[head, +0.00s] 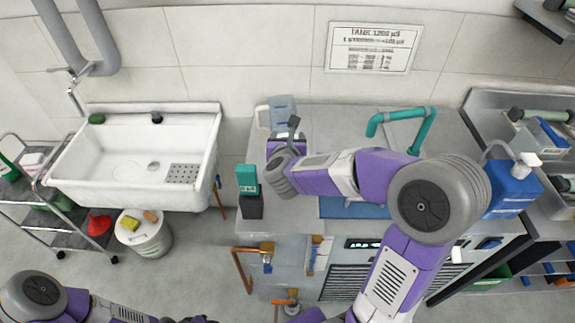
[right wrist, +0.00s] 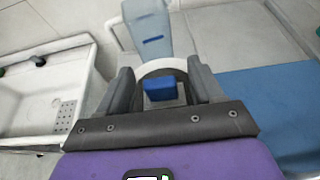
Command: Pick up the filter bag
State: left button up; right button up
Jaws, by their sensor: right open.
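My right gripper (head: 285,140) is open above the left part of the grey worktop, just in front of a clear blue jug (head: 283,110). In the right wrist view its two grey fingers (right wrist: 160,78) stand apart on either side of a white ring with a blue block (right wrist: 158,88) inside it. This may be the filter bag; its lower part is hidden by the gripper, and I cannot tell whether the fingers touch it. The head view does not show it clearly. My left arm is at the bottom left, its gripper mostly out of frame.
The jug (right wrist: 148,28) stands just beyond the fingers. A teal and black bottle (head: 249,190) stands at the worktop's left edge. A teal pipe (head: 405,120) rises behind my right arm. A blue container (head: 512,188) is at right. A white sink (head: 140,160) is at left.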

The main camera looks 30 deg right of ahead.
grip_shut()
jog(key=shift+r, duration=0.1)
